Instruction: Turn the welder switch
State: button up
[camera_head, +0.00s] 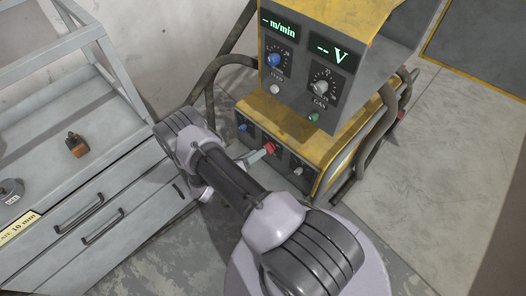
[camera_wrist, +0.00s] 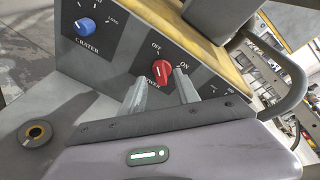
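The welder switch is a red knob (camera_wrist: 161,72) on the grey lower panel of the welder (camera_head: 300,140), with OFF printed above it and ON to its right. Its pale mark seems to point up towards OFF. The red knob also shows in the head view (camera_head: 269,149), just beyond my arm. My gripper (camera_wrist: 161,80) is open, with one finger at the left of the knob and one at its right. Gaps show between the knob and both fingers. I cannot tell how deep the fingertips reach. In the head view the gripper is mostly hidden behind my arm.
A blue CRATER knob (camera_wrist: 85,26) sits left of the switch. A grey drawer cabinet (camera_head: 110,190) with a small orange-brown object (camera_head: 76,146) stands at the left.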

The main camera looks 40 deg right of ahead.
aim_at(269, 148)
jog(key=b+x, duration=0.1)
jog(key=x, duration=0.4)
jog(key=shift+w, duration=0.1)
jog(key=shift+a, duration=0.1)
grip_shut()
